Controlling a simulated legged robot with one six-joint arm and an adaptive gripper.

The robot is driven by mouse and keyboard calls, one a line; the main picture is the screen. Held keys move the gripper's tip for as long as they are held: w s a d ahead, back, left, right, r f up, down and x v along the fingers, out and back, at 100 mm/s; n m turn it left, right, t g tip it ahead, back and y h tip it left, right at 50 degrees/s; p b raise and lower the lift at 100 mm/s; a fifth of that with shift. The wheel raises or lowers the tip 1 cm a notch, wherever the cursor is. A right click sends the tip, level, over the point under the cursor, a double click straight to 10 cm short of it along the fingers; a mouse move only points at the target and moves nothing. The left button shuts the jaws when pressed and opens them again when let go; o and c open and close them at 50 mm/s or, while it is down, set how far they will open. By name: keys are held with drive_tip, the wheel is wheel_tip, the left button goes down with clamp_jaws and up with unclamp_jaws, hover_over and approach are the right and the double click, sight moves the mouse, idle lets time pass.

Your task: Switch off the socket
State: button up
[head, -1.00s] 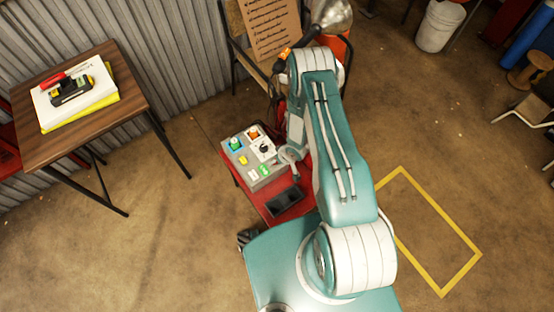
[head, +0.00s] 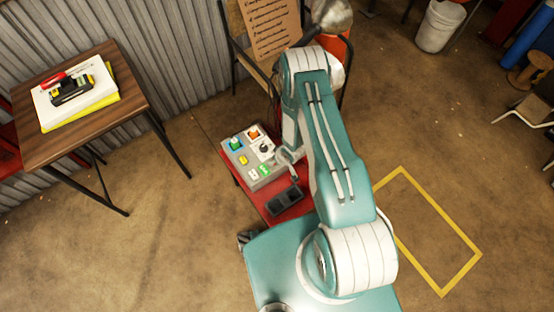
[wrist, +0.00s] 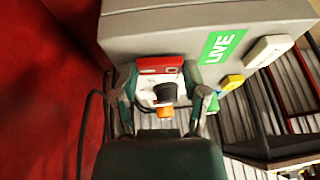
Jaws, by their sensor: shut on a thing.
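The grey control box (head: 254,170) stands on a red surface and carries several coloured fittings on top, one of them a black round knob (head: 265,147). In the wrist view, the box wall (wrist: 165,35) bears a green LIVE label (wrist: 222,46). A red-and-white socket block (wrist: 160,66) is on that wall, with a black and orange piece (wrist: 165,97) in front of it. My gripper (wrist: 162,76) has one finger on each side of the block and is shut on it. In the head view my arm partly hides the gripper at the box's right side.
A black tray (head: 285,200) lies on the red surface (head: 262,205) near the box. A dark cable (wrist: 88,125) loops left of my gripper. A wooden table (head: 75,140) stands at the left. Open floor lies around a yellow outline (head: 440,290).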

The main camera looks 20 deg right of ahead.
drive_tip(key=shift+a+t+h, duration=0.25)
drive_tip(key=shift+t+h, duration=0.05)
drive_tip(key=shift+h, duration=0.5)
drive_tip(key=o, duration=1.2)
drive_tip(key=shift+c, duration=0.2)
drive_tip(key=shift+r, duration=0.1)
drive_tip(key=v, duration=1.1)
drive_tip(key=shift+s+r, duration=0.15)
drive_tip(key=shift+r, duration=0.25)
